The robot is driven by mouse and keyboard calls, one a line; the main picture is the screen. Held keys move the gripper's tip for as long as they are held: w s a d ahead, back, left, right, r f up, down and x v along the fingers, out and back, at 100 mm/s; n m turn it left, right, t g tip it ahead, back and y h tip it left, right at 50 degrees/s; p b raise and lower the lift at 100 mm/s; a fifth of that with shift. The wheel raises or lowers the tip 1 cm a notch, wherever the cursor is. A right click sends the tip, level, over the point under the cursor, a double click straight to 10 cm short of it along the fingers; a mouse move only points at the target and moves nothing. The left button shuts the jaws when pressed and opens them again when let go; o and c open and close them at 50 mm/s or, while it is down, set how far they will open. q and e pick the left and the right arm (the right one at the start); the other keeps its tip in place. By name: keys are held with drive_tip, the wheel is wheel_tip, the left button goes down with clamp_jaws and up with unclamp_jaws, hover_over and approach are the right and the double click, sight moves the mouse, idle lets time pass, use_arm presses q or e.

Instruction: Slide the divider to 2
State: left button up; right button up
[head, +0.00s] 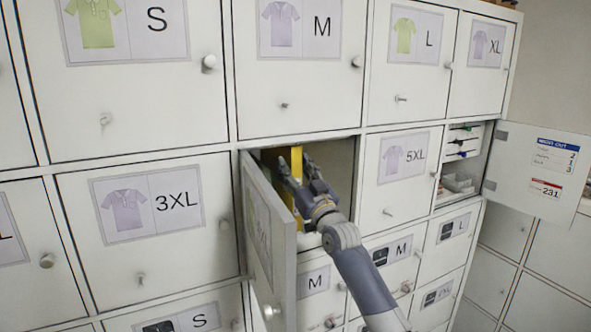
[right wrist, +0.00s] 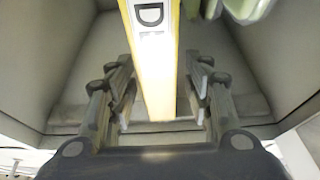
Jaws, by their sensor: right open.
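The yellow-edged divider (head: 297,160) stands upright inside the open locker compartment (head: 340,165) in the middle of the head view. In the right wrist view the divider (right wrist: 155,75) has a white face with a dark letter and runs down between the fingers. My right gripper (head: 291,185) reaches into the compartment. In the right wrist view the right gripper (right wrist: 160,92) is open, with one finger on each side of the divider and gaps visible. No mark reading 2 shows inside the compartment. My left gripper is not in view.
The compartment's open door (head: 268,235) hangs just left of my right arm. Pale green items (right wrist: 245,8) sit at the upper right inside the compartment. Another locker at the right stands open, its door (head: 535,172) bearing a sign sheet. Closed lockers surround both.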

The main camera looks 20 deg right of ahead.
drive_tip(key=shift+s+f, duration=0.1)
drive_tip(key=shift+s, duration=0.05)
drive_tip(key=v, duration=1.1)
drive_tip(key=shift+s, duration=0.3)
drive_tip(key=shift+f, duration=0.25)
wheel_tip(320, 180, down, 42)
drive_tip(key=s+a+g+h+b, duration=0.1)
drive_tip(key=s+g+b, duration=0.15)
drive_tip(key=g, duration=0.55)
drive_tip(key=s+a+f+g, duration=0.1)
drive_tip(key=s+f+g, duration=0.1)
drive_tip(key=s+f, duration=0.7)
drive_tip(key=s+a+f+g, duration=0.25)
drive_tip(key=s+f, duration=0.25)
drive_tip(key=f, duration=0.7)
drive_tip(key=s+a+f+g, duration=0.1)
drive_tip(key=s+f+g, duration=0.2)
drive_tip(key=s+f, duration=0.4)
drive_tip(key=s+a+f+n+g+b, duration=0.1)
drive_tip(key=s+f, duration=0.6)
drive_tip(key=s, duration=1.4)
drive_tip(key=s+a+f+n+g+b, duration=0.1)
drive_tip(key=s+a+f+g, duration=0.2)
drive_tip(key=s, duration=1.1)
wheel_tip(320, 180, down, 5)
drive_tip(key=shift+a+f+g, duration=0.1)
drive_tip(key=shift+a+g, duration=0.15)
drive_tip(key=shift+g, duration=0.7)
